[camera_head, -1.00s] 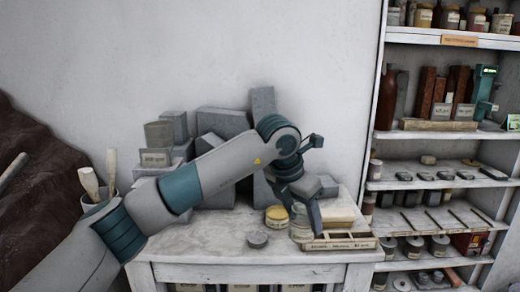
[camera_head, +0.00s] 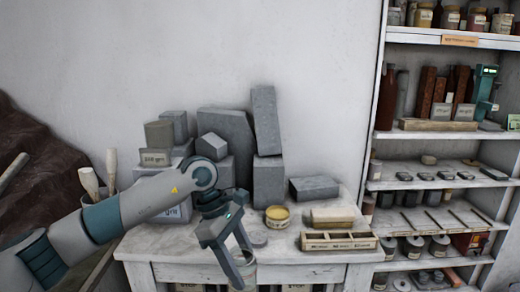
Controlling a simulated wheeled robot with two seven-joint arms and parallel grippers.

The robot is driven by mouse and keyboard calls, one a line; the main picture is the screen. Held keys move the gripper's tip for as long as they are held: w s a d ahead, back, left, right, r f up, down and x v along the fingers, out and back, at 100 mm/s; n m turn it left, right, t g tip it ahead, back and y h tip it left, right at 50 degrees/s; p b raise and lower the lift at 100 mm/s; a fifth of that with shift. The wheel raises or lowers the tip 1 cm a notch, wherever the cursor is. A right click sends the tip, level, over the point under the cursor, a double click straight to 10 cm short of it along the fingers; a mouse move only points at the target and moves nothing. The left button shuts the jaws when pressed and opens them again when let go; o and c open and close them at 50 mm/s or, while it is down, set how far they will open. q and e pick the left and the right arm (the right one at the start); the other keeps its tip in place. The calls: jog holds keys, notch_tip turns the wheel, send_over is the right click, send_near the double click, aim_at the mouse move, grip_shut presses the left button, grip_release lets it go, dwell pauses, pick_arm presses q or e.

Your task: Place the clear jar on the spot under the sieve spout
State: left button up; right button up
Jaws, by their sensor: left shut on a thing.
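My left gripper (camera_head: 236,262) is shut on the clear jar (camera_head: 246,272) and holds it near the table's front edge, left of the middle. The fingers hide much of the jar, and I cannot tell whether it touches anything. No sieve or spout can be made out, and no marked spot under one. My right gripper is not in view.
The white table (camera_head: 290,256) bears a yellow-topped jar (camera_head: 277,217), a divided wooden tray (camera_head: 340,243), a pale block (camera_head: 332,217) and grey blocks (camera_head: 268,180) at the back. Shelves (camera_head: 440,145) stand at right.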

pick_arm(q)
jog(key=s+a+f+m+g+y, duration=0.1)
jog(key=s+a+f+m+y, duration=0.1)
jog(key=s+a+m, duration=0.5)
jog(key=s+a+f+m+g+y, duration=0.2)
jog(key=s+a+f+m, duration=0.3)
jog(key=s+a+m, duration=0.2)
jog(key=shift+s+a, duration=0.6)
jog(key=shift+a, duration=0.55)
jog(key=shift+f, duration=0.1)
jog(key=shift+d, duration=0.1)
dwell(0.3)
dwell(0.6)
